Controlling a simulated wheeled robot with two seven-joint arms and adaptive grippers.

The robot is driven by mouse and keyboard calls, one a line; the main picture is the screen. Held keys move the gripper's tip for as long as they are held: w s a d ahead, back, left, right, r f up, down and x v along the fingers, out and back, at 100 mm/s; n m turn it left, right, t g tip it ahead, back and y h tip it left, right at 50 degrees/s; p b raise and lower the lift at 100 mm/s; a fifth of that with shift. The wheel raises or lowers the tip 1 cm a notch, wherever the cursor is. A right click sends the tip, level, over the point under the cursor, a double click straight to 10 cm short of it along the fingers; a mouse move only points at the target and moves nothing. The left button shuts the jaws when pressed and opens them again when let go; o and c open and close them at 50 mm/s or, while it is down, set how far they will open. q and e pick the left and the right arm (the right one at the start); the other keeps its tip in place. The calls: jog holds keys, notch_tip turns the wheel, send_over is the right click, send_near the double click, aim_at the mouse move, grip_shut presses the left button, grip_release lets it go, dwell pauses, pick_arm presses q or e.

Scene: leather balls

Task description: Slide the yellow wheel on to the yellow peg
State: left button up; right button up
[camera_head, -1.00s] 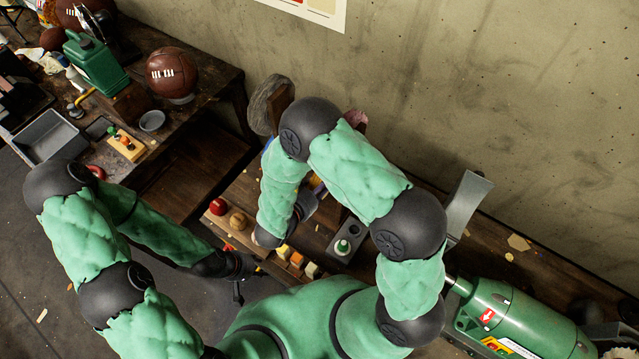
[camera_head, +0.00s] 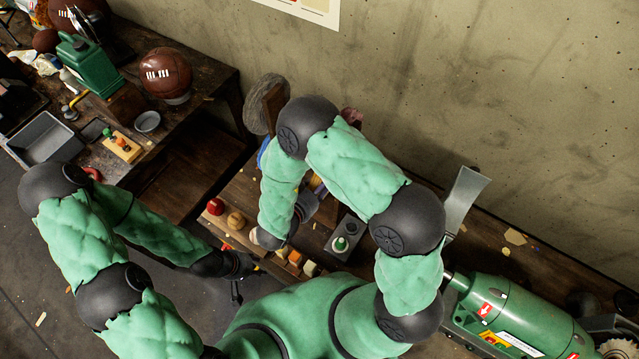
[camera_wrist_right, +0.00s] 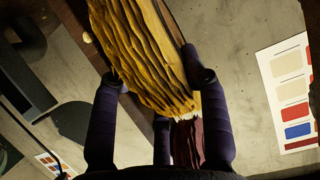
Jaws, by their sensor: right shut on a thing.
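In the right wrist view, a ridged, layered yellow thing (camera_wrist_right: 150,60), which I take for the yellow wheel, lies between the dark fingers of my right gripper (camera_wrist_right: 160,88). The gripper is shut on it. In the head view my right arm's own links hide the gripper and most of what it holds; a bit of yellow (camera_head: 316,183) shows beside the forearm. My left gripper (camera_head: 238,280) is low beside the bench edge, small and dark; its opening is unclear. I cannot make out the yellow peg for certain in either view.
Small coloured blocks (camera_head: 295,257), a red ball (camera_head: 215,206) and a grey box with a green knob (camera_head: 340,243) sit on the bench near my arms. A green machine (camera_head: 520,315) stands right. A grey disc (camera_head: 266,103) stands near the wall.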

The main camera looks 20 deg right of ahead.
pick_arm(q)
jog(key=shift+r, duration=0.2)
pick_arm(e)
jog(key=shift+s+d, duration=0.75)
jog(key=shift+s, duration=0.15)
dwell(0.9)
pick_arm(q)
jog(key=shift+w+a, duration=0.25)
pick_arm(e)
jog(key=shift+s+d+f, duration=0.15)
jog(key=shift+s+d, duration=0.25)
jog(key=shift+s, duration=0.2)
dwell(0.3)
jog(key=o, duration=1.4)
jog(key=shift+a, duration=0.1)
pick_arm(q)
jog(key=shift+s+d, duration=0.25)
pick_arm(e)
jog(key=w+v, duration=0.1)
jog(key=v, duration=1.1)
jog(key=shift+a+t, duration=0.3)
